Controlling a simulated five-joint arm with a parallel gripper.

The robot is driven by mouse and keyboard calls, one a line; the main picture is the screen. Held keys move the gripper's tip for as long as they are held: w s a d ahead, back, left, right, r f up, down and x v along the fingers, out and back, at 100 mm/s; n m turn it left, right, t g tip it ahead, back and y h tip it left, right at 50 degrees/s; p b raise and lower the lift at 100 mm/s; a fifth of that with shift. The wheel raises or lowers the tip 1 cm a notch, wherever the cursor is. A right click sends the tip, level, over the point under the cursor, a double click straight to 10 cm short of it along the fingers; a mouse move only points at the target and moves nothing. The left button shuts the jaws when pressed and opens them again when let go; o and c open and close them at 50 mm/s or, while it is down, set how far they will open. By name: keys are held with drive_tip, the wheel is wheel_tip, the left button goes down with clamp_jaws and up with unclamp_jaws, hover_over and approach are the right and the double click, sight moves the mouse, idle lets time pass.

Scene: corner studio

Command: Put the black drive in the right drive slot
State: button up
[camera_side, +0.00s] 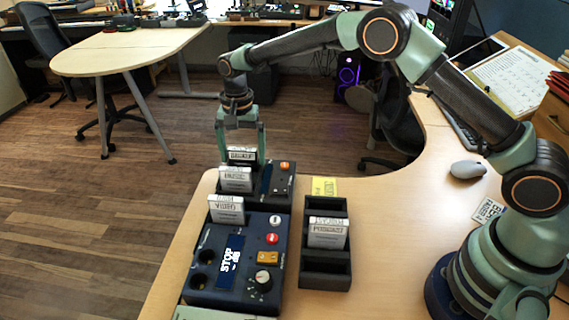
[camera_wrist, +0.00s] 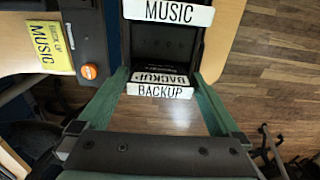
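My gripper (camera_side: 242,156) points down at the far end of the desk. Its two green fingers stand on either side of a drive labelled BACKUP (camera_side: 241,154), also between the fingers in the wrist view (camera_wrist: 160,90). Any finger gap is too small to tell whether they press on it. A drive labelled MUSIC (camera_side: 236,180) stands upright just in front, at the top of the wrist view (camera_wrist: 170,12). Both are by a dark dock (camera_side: 281,182) with an orange button. Their labels are white; the slots under them are mostly hidden.
A third white-labelled drive (camera_side: 226,210) stands in the blue console (camera_side: 215,240). A black rack (camera_side: 326,268) to the right holds another drive (camera_side: 328,233) and has empty bays. A yellow note (camera_wrist: 50,47) reads BACK UP MUSIC. The mouse (camera_side: 468,169) lies farther right.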

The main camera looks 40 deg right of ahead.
drive_tip(key=s+d+r+n+t, duration=0.1)
drive_tip(key=s+d+r, duration=0.1)
drive_tip(key=r, duration=0.8)
drive_tip(key=s+d+r+n, duration=0.1)
drive_tip(key=s+d+r, duration=0.15)
drive_tip(key=r, duration=0.65)
drive_tip(key=s+d+n+t, duration=0.2)
drive_tip(key=s+d+n, duration=0.1)
drive_tip(key=s, duration=0.7)
drive_tip(key=s+d+f+n+t, duration=0.1)
drive_tip(key=s+d+n, duration=0.3)
drive_tip(key=s, duration=0.6)
drive_tip(key=d+t, duration=0.1)
drive_tip(key=d, duration=0.1)
drive_tip(key=shift+d+t, duration=0.3)
